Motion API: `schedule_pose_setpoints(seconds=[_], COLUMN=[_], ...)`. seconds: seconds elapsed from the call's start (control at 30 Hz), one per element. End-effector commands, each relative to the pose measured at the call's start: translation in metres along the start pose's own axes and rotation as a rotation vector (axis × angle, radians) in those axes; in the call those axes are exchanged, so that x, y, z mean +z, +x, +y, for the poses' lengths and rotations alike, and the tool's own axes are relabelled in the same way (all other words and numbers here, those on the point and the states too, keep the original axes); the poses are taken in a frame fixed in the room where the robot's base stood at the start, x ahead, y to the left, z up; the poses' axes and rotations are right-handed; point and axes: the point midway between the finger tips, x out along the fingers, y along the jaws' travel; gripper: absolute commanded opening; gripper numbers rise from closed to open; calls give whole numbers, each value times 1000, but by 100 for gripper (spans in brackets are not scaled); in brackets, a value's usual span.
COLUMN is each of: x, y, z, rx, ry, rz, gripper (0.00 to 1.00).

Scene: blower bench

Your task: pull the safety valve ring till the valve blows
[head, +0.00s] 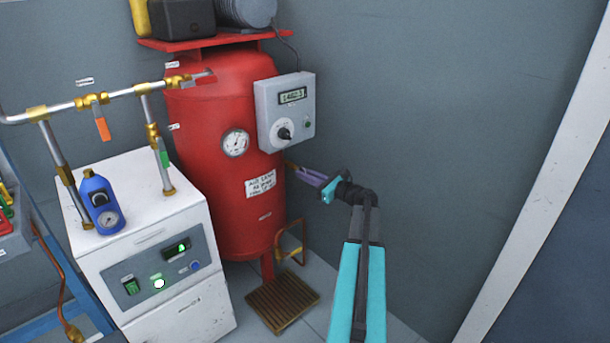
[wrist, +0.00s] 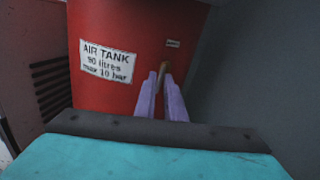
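The red air tank (head: 220,190) stands upright against the wall; its "AIR TANK" label also shows in the wrist view (wrist: 107,62). A small brass fitting (head: 291,166) sticks out from its right side; this looks like the safety valve. My gripper (head: 301,171) reaches it from the right with its purple fingers pointing at the tank. In the wrist view a brass piece (wrist: 162,69) shows between the fingertips, with a narrow gap between the fingers. I cannot tell whether they press on it. The ring cannot be made out.
A grey control box (head: 285,110) with a display and knob is fixed to the tank, above my gripper. A round gauge (head: 235,142) sits on the tank's front. A white cabinet (head: 150,260) with a blue gauge device (head: 102,203) and pipework stands left. The wall right of the tank is bare.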

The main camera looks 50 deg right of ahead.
Motion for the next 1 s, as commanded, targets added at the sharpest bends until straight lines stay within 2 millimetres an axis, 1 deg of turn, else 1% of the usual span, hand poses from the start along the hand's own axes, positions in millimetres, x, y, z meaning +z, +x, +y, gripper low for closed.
schedule_pose_setpoints(seconds=[0.03, 0.07, 0.1, 0.4, 0.57, 0.77, 1.0], x=[-2, -2, -2, -1, 0, 1, 1], y=[2, 2, 1, 0, -6, -27, -65], z=[7, 7, 6, 4, 3, 3, 3], rx=[18, 18, 17, 11, 9, 8, 8], ry=[-4, -4, -3, -1, -1, 0, -1], rz=[4, 3, 3, 1, 1, 1, 2], gripper=[16, 21, 24, 24, 24, 24, 24])
